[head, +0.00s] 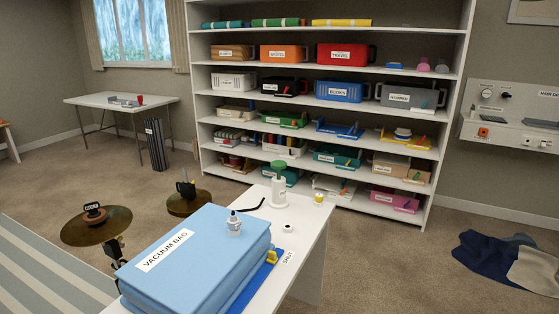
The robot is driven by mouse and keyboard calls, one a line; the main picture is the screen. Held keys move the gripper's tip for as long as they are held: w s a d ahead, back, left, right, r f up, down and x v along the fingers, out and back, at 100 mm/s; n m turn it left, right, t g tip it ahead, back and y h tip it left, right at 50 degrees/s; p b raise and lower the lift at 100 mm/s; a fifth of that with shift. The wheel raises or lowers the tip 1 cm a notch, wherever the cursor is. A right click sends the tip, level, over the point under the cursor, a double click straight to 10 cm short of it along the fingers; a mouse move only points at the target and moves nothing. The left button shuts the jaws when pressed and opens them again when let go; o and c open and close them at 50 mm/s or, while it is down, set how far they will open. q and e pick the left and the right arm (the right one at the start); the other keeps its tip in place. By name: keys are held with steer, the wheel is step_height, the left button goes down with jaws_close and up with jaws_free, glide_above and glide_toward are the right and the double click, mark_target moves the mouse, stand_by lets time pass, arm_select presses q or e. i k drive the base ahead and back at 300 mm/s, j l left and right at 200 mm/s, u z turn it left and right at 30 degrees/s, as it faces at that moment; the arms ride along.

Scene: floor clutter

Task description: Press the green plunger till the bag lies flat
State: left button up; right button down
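The light blue vacuum bag (205,262), labelled "VACUUM BAG", lies thick and puffed up on the near end of a white table (306,240). A grey-white valve (233,222) stands on its top. A white pump (279,191) with a green plunger (279,167) on top stands upright at the table's far end; the plunger is raised above the body. A short black hose (255,204) lies beside the pump, and I cannot tell if it is joined to it. A yellow slider (271,257) sits on a blue strip along the bag's right edge. Neither gripper shows.
A small yellow roll (319,198) and a white ring (287,229) are on the table. Brass discs (95,228) stand on the floor at left. A full shelf (330,105) stands behind. Carpet between is clear.

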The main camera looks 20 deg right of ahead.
mark_target(278, 165)
steer(key=u, duration=1.3)
steer(key=l+u, duration=0.15)
steer(key=l, duration=1.7)
steer(key=i+l, duration=0.1)
steer(key=l, duration=2.85)
steer(key=i, duration=0.05)
